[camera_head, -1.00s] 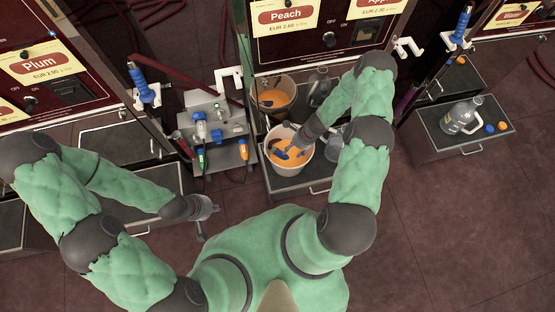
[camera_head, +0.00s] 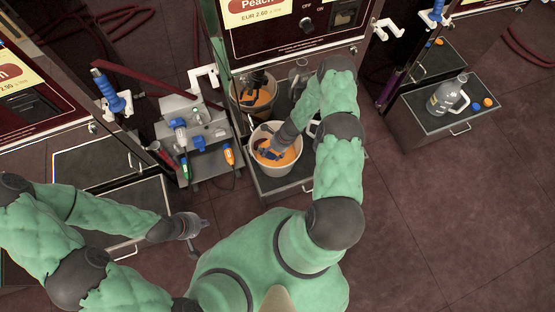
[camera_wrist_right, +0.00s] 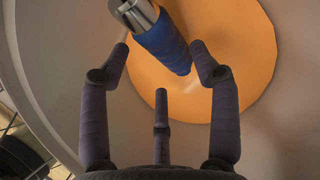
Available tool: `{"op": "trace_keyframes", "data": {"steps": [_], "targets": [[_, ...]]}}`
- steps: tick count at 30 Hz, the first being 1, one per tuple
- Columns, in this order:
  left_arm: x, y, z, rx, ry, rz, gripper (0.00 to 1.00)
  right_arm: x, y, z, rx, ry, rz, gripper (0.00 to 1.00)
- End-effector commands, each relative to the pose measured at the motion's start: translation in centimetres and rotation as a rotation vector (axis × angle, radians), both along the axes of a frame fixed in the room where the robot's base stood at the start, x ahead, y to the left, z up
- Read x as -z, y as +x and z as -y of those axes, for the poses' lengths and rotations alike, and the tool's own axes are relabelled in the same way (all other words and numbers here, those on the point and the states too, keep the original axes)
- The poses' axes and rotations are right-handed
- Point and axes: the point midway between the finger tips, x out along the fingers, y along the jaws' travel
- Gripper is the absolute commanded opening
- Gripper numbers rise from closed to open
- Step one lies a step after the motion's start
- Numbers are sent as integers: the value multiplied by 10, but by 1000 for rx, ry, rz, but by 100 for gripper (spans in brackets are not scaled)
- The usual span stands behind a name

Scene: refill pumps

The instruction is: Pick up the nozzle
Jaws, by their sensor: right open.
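A nozzle with a blue grip (camera_wrist_right: 165,42) and a shiny metal end (camera_wrist_right: 136,14) shows in the right wrist view, over the orange liquid (camera_wrist_right: 225,70) in a pale bucket. In the head view the bucket (camera_head: 293,168) stands on a grey pedestal. My right gripper (camera_head: 268,152) reaches down into the bucket; its fingers (camera_wrist_right: 160,62) are spread and empty. The blue grip's lower end is close to the upper two fingers; contact cannot be told. My left gripper (camera_head: 197,224) is away from the bucket, low on the left, its fingers too small to read.
A peach dispenser (camera_head: 310,50) rises behind the bucket. A grey tool stand (camera_head: 205,165) with coloured tools is left of it. Other blue-gripped nozzles hang at left (camera_head: 110,95) and right (camera_head: 434,15). A grey jug (camera_head: 446,97) stands on the right pedestal. The floor at right is clear.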

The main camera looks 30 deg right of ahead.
Motion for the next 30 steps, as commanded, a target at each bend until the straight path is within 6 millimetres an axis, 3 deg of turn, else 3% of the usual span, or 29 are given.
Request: {"op": "trace_keyframes", "data": {"steps": [5,16,24,26,30], "targets": [[5,0,0,0,0,0,0,7,1,-1,-1,-1,1,62],[33,0,0,0,0,0,0,52,4,-10,-3,1,-1,62],[32,0,0,0,0,0,0,53,6,-11,-1,-1,1,62],[32,0,0,0,0,0,0,53,6,-11,-1,-1,1,48],[32,0,0,0,0,0,0,53,6,-11,-1,0,0,10]]}}
